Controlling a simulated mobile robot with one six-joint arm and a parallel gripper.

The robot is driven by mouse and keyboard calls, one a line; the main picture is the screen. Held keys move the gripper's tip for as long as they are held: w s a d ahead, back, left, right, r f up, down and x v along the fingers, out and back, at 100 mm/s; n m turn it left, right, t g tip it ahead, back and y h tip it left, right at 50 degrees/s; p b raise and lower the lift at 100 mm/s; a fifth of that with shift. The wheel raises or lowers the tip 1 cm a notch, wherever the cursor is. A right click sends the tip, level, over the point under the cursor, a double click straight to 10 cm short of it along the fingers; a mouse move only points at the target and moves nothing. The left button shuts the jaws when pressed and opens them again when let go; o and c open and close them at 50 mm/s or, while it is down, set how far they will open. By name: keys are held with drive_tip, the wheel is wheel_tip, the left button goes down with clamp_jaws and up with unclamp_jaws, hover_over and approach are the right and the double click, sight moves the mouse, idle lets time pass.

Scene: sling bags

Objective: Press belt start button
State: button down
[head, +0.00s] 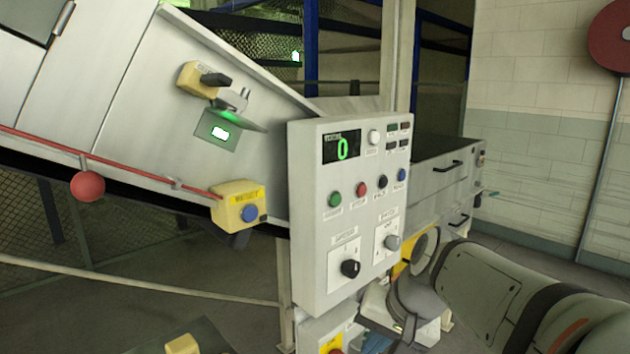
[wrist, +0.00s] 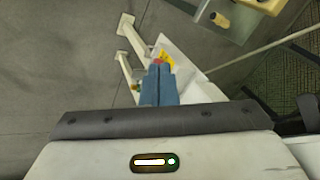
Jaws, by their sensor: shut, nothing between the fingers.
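A light grey control panel (head: 312,240) stands in the middle of the head view.
Two selector knobs, black (head: 351,268) and grey (head: 392,242), sit below the buttons. A yellow box with a blue button (head: 249,214) is left of the panel. A lower box with a yellow label (head: 330,343) stands beneath.

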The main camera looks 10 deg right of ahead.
drive_tip(key=w+d+r+m+t+y+p, duration=0.1)
drive_tip(key=w+d+r+m+t, duration=0.1)
drive_tip(key=r, duration=0.5)
drive_tip(key=w+d+r+m+t+y+p, duration=0.1)
drive_tip(key=w+d+r+m+t, duration=0.1)
drive_tip(key=w+r, duration=0.3)
drive_tip(key=w+d+r+m+t+y+p, duration=0.1)
drive_tip(key=w+d+r+m+t+p, duration=0.1)
drive_tip(key=r, duration=0.8)
drive_tip(key=shift+w+d+r+y, duration=0.25)
drive_tip(key=shift+w+d+y, duration=0.15)
drive_tip(key=shift+w+d, duration=0.5)
drive_tip(key=shift+w+a, duration=0.1)
drive_tip(key=p, duration=0.2)
approach(338, 199)
wheel_tip(338, 199, down, 3)
drive_tip(key=w+a, duration=0.1)
drive_tip(key=shift+w+a+r+p, duration=0.1)
drive_tip(key=shift+w+a+p, duration=0.65)
drive_tip(key=shift+w, duration=0.45)
drive_tip(key=shift+w+a, duration=0.4)
drive_tip(key=shift+w, duration=0.15)
